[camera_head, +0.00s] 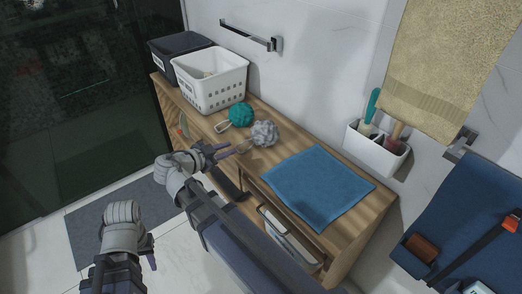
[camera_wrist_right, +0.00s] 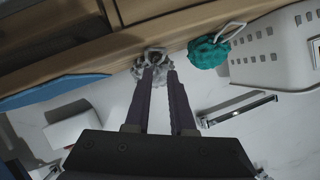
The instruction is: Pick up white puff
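The white puff (camera_head: 264,133), a greyish-white ruffled ball, sits on the wooden counter between a teal puff and a blue cloth. In the right wrist view the white puff (camera_wrist_right: 139,72) shows at the fingertips, with its pale cord loop, partly hidden by the fingers. My right gripper (camera_head: 236,150) is close to the puff's near-left side. Its fingers (camera_wrist_right: 161,72) are apart with a narrow gap; contact with the puff is unclear. My left gripper (camera_head: 150,252) is low at the left, above the floor, away from the counter; its finger opening is not clear.
The teal puff (camera_head: 240,115) lies left of the white puff, before a white basket (camera_head: 211,82) and a dark basket (camera_head: 173,46). The blue cloth (camera_head: 318,185) covers the right part of the counter (camera_head: 290,140). A wall holder (camera_head: 377,150) hangs behind it.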

